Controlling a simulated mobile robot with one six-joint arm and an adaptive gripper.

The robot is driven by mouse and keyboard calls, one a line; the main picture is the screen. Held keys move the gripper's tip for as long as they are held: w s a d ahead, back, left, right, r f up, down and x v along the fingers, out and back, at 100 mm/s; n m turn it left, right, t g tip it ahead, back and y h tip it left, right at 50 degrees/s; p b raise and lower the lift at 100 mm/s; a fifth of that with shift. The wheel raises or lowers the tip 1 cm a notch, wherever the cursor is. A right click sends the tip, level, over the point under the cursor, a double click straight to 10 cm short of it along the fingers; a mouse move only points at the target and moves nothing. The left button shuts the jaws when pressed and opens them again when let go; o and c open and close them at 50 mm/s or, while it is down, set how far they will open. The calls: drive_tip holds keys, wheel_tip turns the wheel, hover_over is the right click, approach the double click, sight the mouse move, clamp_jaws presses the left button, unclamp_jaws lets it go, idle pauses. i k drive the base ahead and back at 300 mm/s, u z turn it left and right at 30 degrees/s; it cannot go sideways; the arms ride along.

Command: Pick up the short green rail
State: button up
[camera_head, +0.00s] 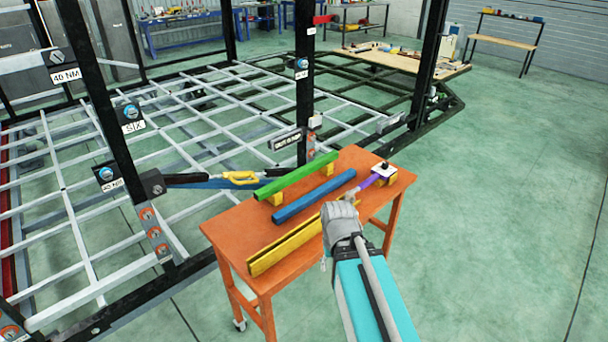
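The green rail (302,176) lies along the back edge of an orange table, resting on small yellow blocks (275,197). A blue rail (315,195) lies in front of it, and a yellow rail (285,247) lies nearer the front left. My gripper (350,196) is over the right part of the table, at the end of my teal and grey arm. It is apart from the green rail, to its lower right. Its fingers are small and partly hidden by my wrist, so I cannot tell whether they are open or shut.
The orange table (225,222) stands beside a large trailer chassis frame (175,140) with black upright posts (303,90). A purple bar (370,181) and a small white-and-black item (384,168) are at the table's right end. The green floor (500,200) to the right is clear.

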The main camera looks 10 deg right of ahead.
sight(269, 189)
drive_tip(key=u, duration=0.1)
drive_tip(key=i, duration=0.95)
drive_tip(key=z, duration=0.05)
